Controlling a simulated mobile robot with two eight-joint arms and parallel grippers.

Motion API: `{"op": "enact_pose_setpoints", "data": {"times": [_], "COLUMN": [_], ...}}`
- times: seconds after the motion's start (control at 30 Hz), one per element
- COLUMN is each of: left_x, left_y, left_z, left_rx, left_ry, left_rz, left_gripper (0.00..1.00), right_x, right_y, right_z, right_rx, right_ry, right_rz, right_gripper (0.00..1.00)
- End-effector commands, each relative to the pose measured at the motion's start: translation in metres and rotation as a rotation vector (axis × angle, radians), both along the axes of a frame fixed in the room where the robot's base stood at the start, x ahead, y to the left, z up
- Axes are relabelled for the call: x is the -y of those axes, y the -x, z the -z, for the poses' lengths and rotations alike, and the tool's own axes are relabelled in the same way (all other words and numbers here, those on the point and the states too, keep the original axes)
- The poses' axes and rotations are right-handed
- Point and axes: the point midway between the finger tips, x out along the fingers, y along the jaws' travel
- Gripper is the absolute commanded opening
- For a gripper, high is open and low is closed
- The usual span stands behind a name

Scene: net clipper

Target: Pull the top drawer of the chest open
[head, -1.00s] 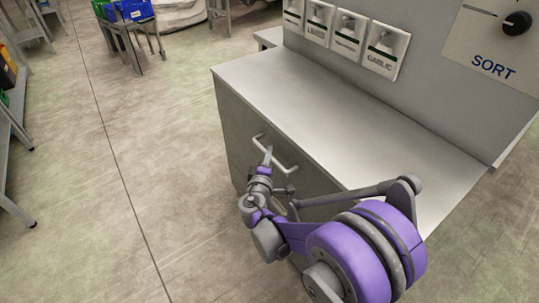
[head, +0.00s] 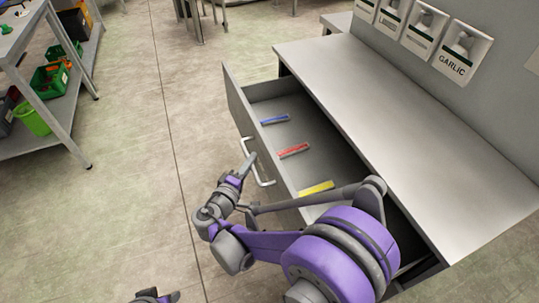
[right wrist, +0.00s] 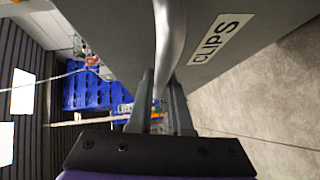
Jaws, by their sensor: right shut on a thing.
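The top drawer (head: 238,102) of the grey chest (head: 390,110) stands well open. Inside it lie a blue clip (head: 275,120), a red clip (head: 293,151) and a yellow clip (head: 316,188). My right gripper (head: 246,166) is at the drawer's front, shut on its pale bar handle (head: 262,178). In the right wrist view, the handle (right wrist: 170,40) runs between the fingers (right wrist: 162,100), beside a front labelled CLIPS (right wrist: 220,38). Part of what looks like my left gripper (head: 155,297) shows at the bottom edge; its fingers are not clear.
The chest's top is bare. Picture cards (head: 462,48) hang on the panel behind it. A shelf rack (head: 60,120) with green bins (head: 48,78) stands at the far left. The floor (head: 150,190) between rack and drawer is clear.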

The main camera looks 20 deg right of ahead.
Motion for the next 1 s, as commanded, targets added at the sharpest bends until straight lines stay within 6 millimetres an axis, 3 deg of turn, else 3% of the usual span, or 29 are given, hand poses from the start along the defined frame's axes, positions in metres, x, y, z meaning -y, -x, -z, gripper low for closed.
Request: {"op": "enact_pose_setpoints", "data": {"times": [0.1,0.3,0.73,0.77,0.8,0.9,1.0], "left_x": [0.000,0.000,0.000,0.000,0.000,0.000,0.000], "left_y": [0.000,0.000,0.000,0.000,0.000,0.000,0.000], "left_z": [-0.001,-0.002,-0.002,-0.002,-0.002,-0.002,-0.002], "left_rx": [0.000,0.000,0.001,0.001,0.001,0.001,0.001], "left_ry": [0.000,0.000,0.000,0.000,0.000,0.000,0.000], "left_rz": [0.000,0.000,0.000,0.000,0.000,0.000,0.000], "left_gripper": [0.50,0.50,0.50,0.50,0.50,0.50,0.50], "right_x": [-0.016,-0.029,-0.031,-0.031,-0.031,-0.031,-0.031], "right_y": [0.001,0.002,0.002,0.002,0.002,0.002,0.002], "right_z": [0.000,0.000,0.000,0.000,0.000,0.000,0.000], "right_rx": [-0.001,0.000,0.000,0.000,0.000,0.000,0.000], "right_ry": [-0.002,-0.001,-0.001,-0.001,-0.001,-0.001,0.000], "right_rz": [-0.001,0.001,0.002,0.002,0.002,0.001,0.001], "right_gripper": [0.00,0.00,0.00,0.23,0.30,0.47,0.47]}}
